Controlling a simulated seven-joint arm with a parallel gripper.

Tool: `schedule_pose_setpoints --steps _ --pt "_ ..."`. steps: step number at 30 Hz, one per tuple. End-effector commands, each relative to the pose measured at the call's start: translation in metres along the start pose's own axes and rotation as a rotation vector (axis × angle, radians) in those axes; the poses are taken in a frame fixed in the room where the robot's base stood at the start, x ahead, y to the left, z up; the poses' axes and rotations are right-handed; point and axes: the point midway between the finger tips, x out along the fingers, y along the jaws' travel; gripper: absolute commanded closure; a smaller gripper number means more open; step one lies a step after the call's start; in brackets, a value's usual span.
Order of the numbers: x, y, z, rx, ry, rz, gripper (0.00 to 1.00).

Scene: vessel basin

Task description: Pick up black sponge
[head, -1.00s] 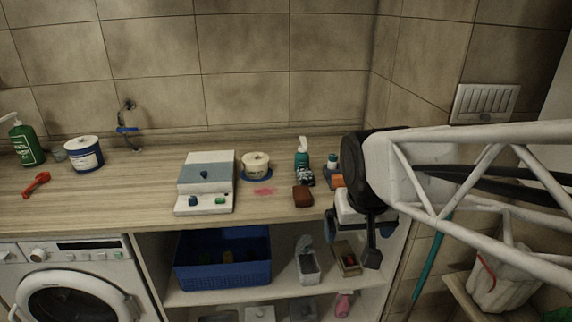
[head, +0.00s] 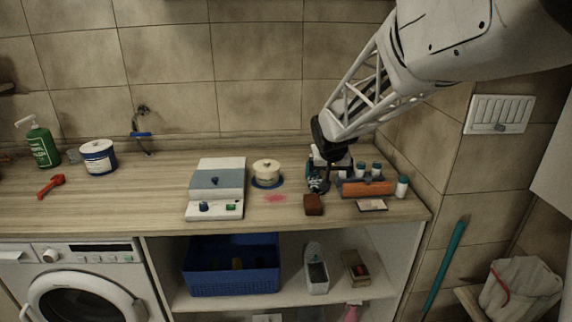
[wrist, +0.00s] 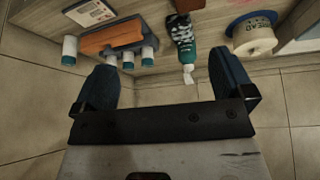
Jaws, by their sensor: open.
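I see no plainly black sponge. A dark reddish-brown block (head: 314,205) lies near the counter's front edge; it shows partly at the top of the wrist view (wrist: 188,5). I cannot tell if either the block or the patterned item is the sponge. My gripper (wrist: 165,82) is open and empty, its blue fingers wide apart. In the head view it is over the back of the counter, partly hiding the bottle and patterned item.
An orange block (head: 367,189) in a grey rack, several white-and-teal bottles (head: 402,187) and a flat card (head: 372,205) stand right of my gripper. The right wall is close.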

Motion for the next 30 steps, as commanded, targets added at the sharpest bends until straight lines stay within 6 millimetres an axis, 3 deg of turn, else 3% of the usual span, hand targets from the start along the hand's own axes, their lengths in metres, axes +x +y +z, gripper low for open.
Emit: schedule_pose_setpoints --steps 9,15,21,30 --pt "0.088 -0.024 -0.061 0.022 0.055 -0.01 0.01" --pt "0.129 -0.035 -0.084 0.033 0.081 -0.019 0.01" --pt "0.144 -0.04 -0.092 0.037 0.092 -0.024 0.01" --pt "0.145 -0.04 -0.093 0.037 0.093 -0.024 0.01"
